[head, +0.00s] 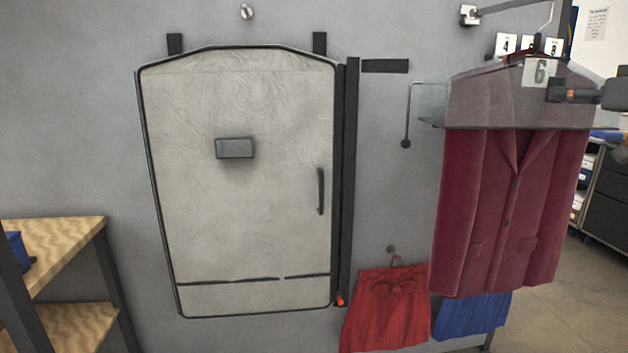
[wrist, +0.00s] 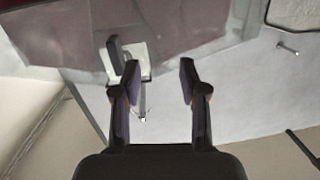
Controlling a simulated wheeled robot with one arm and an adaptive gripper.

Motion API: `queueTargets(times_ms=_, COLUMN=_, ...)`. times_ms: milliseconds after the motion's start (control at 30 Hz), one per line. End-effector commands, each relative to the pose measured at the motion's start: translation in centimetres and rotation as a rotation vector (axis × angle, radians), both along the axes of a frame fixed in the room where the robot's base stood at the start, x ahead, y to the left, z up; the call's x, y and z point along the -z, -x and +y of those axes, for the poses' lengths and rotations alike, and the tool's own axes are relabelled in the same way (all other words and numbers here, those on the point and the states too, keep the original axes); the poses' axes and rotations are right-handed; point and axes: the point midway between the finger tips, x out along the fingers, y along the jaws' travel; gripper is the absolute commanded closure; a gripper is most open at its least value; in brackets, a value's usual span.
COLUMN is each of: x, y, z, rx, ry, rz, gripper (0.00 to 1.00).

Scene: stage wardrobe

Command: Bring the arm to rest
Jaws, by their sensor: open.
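My gripper (wrist: 158,82) is open and empty in the wrist view, its two dark fingers well apart. In the wrist view the see-through cover and the jacket (wrist: 100,30) lie beyond the fingers. A white bracket with a dark part (wrist: 125,60) shows beside the left finger. I cannot tell whether the gripper touches the cover.
A pale garment bag (head: 240,220) hangs on the grey wall. A red skirt (head: 385,310) and a blue one (head: 475,315) hang low. A wooden-topped shelf unit (head: 60,245) stands at the left, a dark cabinet (head: 605,200) at the far right. Open floor shows at lower right.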

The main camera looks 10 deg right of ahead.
Motion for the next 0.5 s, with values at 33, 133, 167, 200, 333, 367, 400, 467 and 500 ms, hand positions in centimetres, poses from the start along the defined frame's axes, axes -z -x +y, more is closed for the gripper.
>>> queueTargets(times_ms=33, x=1.0, y=-1.3, z=2.8, rx=-0.045, ry=-0.019, rz=0.041, gripper=0.57)
queueTargets(times_ms=133, x=3.8, y=-3.4, z=8.0, rx=-0.124, ry=-0.061, rz=0.139, gripper=0.57)
queueTargets(times_ms=167, x=4.8, y=-4.0, z=9.6, rx=-0.146, ry=-0.075, rz=0.170, gripper=0.57)
queueTargets(times_ms=200, x=6.0, y=-4.5, z=11.6, rx=-0.174, ry=-0.088, rz=0.213, gripper=0.57)
queueTargets(times_ms=333, x=10.2, y=-5.3, z=18.4, rx=-0.253, ry=-0.123, rz=0.356, gripper=0.57)
queueTargets(times_ms=367, x=11.3, y=-5.3, z=19.9, rx=-0.268, ry=-0.129, rz=0.395, gripper=0.57)
queueTargets(times_ms=400, x=12.8, y=-5.2, z=22.0, rx=-0.288, ry=-0.137, rz=0.444, gripper=0.57)
queueTargets(times_ms=467, x=15.0, y=-4.8, z=24.9, rx=-0.314, ry=-0.144, rz=0.517, gripper=0.57)
queueTargets(times_ms=500, x=16.6, y=-4.3, z=26.8, rx=-0.329, ry=-0.147, rz=0.570, gripper=0.57)
